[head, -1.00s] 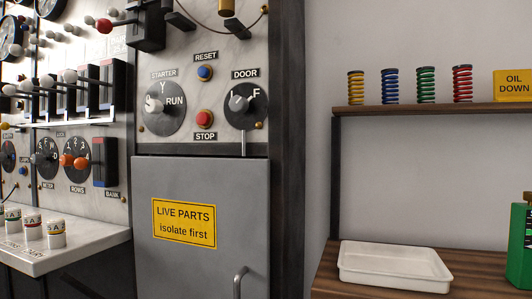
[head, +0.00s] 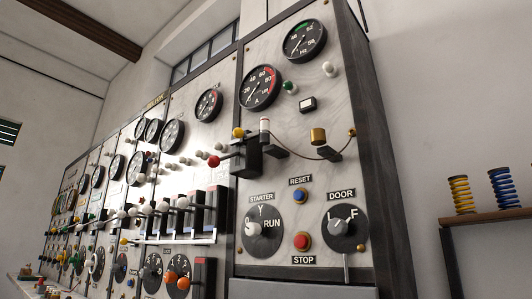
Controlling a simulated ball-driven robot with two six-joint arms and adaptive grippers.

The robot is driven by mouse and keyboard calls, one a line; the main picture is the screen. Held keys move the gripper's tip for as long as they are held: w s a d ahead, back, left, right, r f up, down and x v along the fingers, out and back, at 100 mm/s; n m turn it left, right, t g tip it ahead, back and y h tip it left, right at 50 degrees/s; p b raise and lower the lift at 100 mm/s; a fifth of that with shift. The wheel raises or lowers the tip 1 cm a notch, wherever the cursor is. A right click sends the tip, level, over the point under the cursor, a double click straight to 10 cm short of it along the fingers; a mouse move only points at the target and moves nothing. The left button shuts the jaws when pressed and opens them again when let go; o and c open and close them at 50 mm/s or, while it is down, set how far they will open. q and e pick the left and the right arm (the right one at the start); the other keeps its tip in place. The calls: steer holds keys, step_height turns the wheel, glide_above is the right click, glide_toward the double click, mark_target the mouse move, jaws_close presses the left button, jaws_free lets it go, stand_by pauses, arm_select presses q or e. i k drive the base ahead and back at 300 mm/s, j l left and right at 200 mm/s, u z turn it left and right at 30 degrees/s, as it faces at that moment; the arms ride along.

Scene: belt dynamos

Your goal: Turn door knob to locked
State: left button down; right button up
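The door knob (head: 339,228) is a small grey knob on a round black dial under the "DOOR" label, at the lower right of the marble panel in the head view. The letters L and F show on the upper part of the dial. I cannot tell for certain which mark the knob points at. A thin vertical rod (head: 346,266) runs down from the dial. Neither of my grippers is in view, and nothing touches the knob.
Left of the knob are the red stop button (head: 302,241), the blue reset button (head: 299,195) and the starter knob (head: 257,230). A lever switch (head: 243,156) juts out above. A shelf (head: 490,217) with coil springs stands at right. The space before the door dial looks clear.

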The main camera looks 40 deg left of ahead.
mark_target(337, 227)
steer(key=i+j, duration=0.1)
steer(key=j, duration=0.25)
steer(key=j+u, duration=0.1)
steer(key=j, duration=0.25)
steer(key=i+j, duration=0.15)
steer(key=j, duration=0.2)
steer(key=i+j+u, duration=0.1)
steer(key=j, duration=0.2)
